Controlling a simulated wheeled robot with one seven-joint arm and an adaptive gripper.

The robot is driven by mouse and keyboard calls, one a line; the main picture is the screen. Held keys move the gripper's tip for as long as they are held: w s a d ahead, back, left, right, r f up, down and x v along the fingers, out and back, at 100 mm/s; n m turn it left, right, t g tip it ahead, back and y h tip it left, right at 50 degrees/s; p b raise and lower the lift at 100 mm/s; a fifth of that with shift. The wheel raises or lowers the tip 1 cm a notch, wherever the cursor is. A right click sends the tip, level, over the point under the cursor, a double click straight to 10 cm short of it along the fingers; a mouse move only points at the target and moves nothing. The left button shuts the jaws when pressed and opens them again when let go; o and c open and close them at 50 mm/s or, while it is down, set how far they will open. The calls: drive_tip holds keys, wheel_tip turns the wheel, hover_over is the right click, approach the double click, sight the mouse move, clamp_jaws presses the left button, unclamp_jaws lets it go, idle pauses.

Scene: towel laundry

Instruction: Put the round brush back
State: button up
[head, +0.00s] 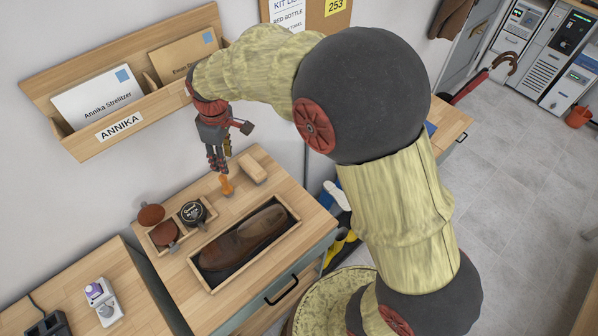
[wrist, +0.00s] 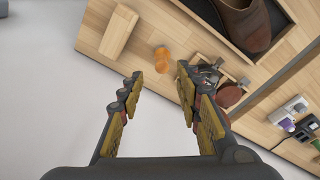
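Two reddish-brown round pieces, which look like round brushes, are at the left of the cabinet top in the head view. One (head: 151,215) is at the back left, and the other (head: 163,234) is at the small wooden divided box (head: 182,233). A brown round piece (wrist: 230,95) also shows in the wrist view. I cannot tell which piece is the task's brush. A dark round tin (head: 193,213) is in the box's right part. My gripper (head: 217,168) is open and empty, pointing down above the cabinet top, near a small orange object (head: 227,185); it also shows in the wrist view (wrist: 158,88).
A brown shoe (head: 243,240) lies in a wooden tray (head: 284,241). A wall letter holder (head: 155,103) is above. A lower desk (head: 68,284) stands at left.

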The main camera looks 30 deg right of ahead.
drive_tip(key=s+d+r+m+t, duration=0.2)
drive_tip(key=s+d+r+m, duration=0.2)
drive_tip(key=s+d+r, duration=0.35)
drive_tip(key=s+d+r+m+t, duration=0.1)
drive_tip(key=s+d+r+m, duration=0.25)
drive_tip(key=s+r, duration=0.6)
drive_tip(key=s+d+f+m+t, duration=0.1)
drive_tip(key=s+d+m, duration=0.1)
drive_tip(key=s, duration=0.7)
drive_tip(key=shift+d+f+m+t+h, duration=0.3)
drive_tip(key=shift+d+m+h, duration=0.1)
drive_tip(key=shift+d, duration=0.25)
